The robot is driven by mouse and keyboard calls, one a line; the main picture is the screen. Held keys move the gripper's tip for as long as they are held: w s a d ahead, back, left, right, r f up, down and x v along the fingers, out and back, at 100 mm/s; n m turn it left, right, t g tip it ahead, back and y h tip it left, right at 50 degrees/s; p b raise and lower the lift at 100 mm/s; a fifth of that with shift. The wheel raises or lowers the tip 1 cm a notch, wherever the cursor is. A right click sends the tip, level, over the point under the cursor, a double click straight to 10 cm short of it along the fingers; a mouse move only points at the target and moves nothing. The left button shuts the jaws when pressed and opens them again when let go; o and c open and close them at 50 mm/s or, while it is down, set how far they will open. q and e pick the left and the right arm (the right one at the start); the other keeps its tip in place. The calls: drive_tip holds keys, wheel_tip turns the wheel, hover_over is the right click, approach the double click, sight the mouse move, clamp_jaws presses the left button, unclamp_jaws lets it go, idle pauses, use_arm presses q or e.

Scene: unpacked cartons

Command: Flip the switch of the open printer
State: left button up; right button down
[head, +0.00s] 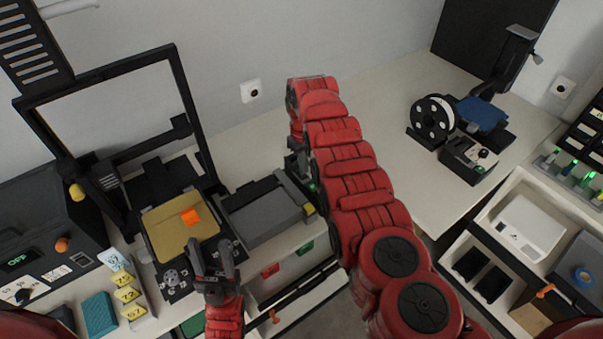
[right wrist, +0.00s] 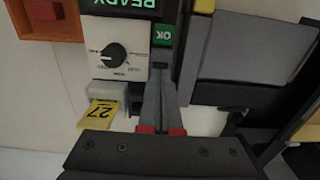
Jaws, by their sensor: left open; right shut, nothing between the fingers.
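A black open-frame printer (head: 190,128) stands at the left in the head view, with a gold bed (head: 160,231) bearing an orange cube (head: 190,216). Its small control panel (head: 172,284) is at its front; I cannot make out a switch. My left gripper (head: 214,250) is open and empty, just in front of the bed. Contact is unclear. In the head view my right arm largely hides this spot.
A grey box-like device (head: 265,210) sits between the grippers. A black machine (head: 45,235) with an OFF display is at the far left.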

drive_tip(key=shift+f+b, duration=0.75)
drive_tip(key=shift+f, duration=0.15)
idle(0.3)
drive_tip(key=shift+r, duration=0.15)
drive_tip(key=shift+r+p, duration=0.95)
drive_tip(key=shift+p, duration=0.1)
wheel_tip(320, 180, up, 3)
drive_tip(key=shift+r+p, duration=0.1)
drive_tip(key=shift+p, duration=0.9)
drive_tip(key=shift+r, duration=0.85)
